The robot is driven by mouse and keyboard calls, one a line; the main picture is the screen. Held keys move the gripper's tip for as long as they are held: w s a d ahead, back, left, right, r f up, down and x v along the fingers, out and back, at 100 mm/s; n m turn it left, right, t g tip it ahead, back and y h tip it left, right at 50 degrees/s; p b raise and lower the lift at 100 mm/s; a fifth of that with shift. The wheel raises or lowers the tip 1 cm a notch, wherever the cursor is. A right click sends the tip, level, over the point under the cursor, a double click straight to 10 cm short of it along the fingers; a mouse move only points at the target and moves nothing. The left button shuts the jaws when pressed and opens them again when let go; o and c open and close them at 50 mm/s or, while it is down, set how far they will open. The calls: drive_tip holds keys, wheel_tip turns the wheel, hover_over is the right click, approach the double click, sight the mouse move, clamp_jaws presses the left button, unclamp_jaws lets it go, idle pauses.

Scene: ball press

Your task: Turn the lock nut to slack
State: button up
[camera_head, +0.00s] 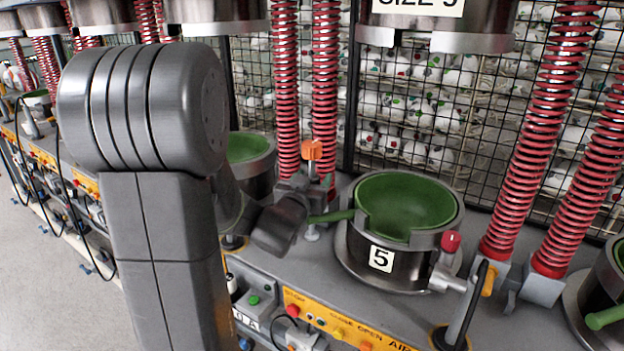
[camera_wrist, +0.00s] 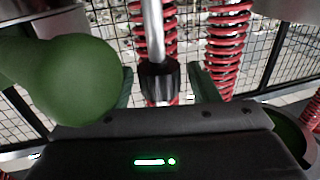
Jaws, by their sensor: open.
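In the wrist view a dark ribbed nut (camera_wrist: 160,84), which looks like the lock nut, sits around an upright silver rod (camera_wrist: 153,30). My gripper (camera_wrist: 162,76) is open, with one green finger on each side of the nut. A gap shows on both sides, wider on the right. In the head view my gripper (camera_head: 282,222) is a dark block just left of the size 5 mould (camera_head: 382,259). An orange-topped fitting (camera_head: 312,150) stands behind it. The nut cannot be made out in the head view.
A large rounded green shape (camera_wrist: 70,82) fills the wrist view's left side, close to the left finger. Red springs (camera_head: 325,85) stand behind my gripper, before a mesh fence. A red knob (camera_head: 451,241) is on the mould's right. A yellow button panel (camera_head: 340,322) runs along the front.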

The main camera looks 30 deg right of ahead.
drive_tip(key=c, duration=1)
drive_tip(key=shift+o, duration=0.2)
